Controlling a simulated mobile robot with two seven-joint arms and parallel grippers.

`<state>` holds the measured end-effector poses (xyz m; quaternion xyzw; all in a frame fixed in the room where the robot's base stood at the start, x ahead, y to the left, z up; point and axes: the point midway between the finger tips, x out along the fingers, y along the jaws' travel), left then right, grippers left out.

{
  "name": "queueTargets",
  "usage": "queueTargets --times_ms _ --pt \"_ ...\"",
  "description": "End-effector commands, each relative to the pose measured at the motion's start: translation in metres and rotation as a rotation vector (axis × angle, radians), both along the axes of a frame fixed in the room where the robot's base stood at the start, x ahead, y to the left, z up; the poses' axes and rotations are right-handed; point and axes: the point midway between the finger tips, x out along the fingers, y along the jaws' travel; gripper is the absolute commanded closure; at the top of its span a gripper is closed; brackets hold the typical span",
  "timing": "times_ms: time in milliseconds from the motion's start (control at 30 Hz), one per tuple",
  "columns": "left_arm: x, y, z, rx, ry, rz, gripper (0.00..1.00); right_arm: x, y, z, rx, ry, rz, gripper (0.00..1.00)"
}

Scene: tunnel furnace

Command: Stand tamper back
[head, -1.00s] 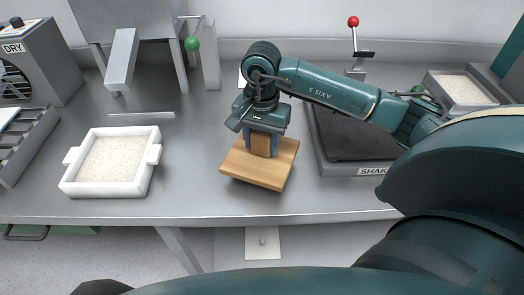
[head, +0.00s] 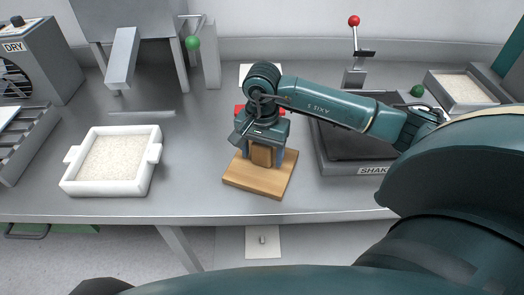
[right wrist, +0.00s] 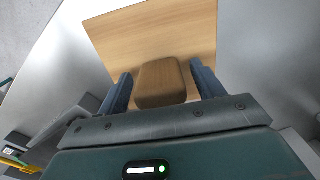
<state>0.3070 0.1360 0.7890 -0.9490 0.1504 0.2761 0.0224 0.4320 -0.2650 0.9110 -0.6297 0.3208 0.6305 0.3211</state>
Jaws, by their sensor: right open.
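The tamper is a flat wooden board (head: 240,179) with a brown block handle (head: 261,156). It lies flat on the metal table near the front edge, handle up. My right gripper (head: 264,158) is over it, its blue fingers on either side of the handle. In the right wrist view the open fingers (right wrist: 160,88) stand apart from the handle (right wrist: 160,80), with a gap on each side. The board (right wrist: 155,32) reaches out beyond them. My left gripper is not in view.
A white tray of pale grains (head: 113,158) stands left of the tamper. A dark shaker plate (head: 345,145) stands close on the right. A red thing is partly hidden behind my right gripper. The table between tray and tamper is clear.

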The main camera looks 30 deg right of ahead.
Motion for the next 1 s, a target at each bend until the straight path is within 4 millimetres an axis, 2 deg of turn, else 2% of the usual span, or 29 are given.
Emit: queueTargets --times_ms 267,333,733,900,1000 --pt "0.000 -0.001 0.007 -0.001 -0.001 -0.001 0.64 0.000 0.000 0.006 0.001 0.001 0.000 0.33" --pt "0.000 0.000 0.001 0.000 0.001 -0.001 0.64 0.001 0.000 0.012 0.000 -0.003 0.000 0.33" --pt "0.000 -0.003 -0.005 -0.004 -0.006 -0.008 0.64 0.001 0.000 0.095 0.001 -0.006 0.000 0.33" --pt "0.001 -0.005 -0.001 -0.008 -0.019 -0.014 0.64 0.001 0.000 0.116 0.000 -0.002 0.000 0.33" --pt "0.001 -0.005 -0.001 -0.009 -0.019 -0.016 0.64 0.001 0.000 0.122 0.001 -0.001 0.000 0.33"
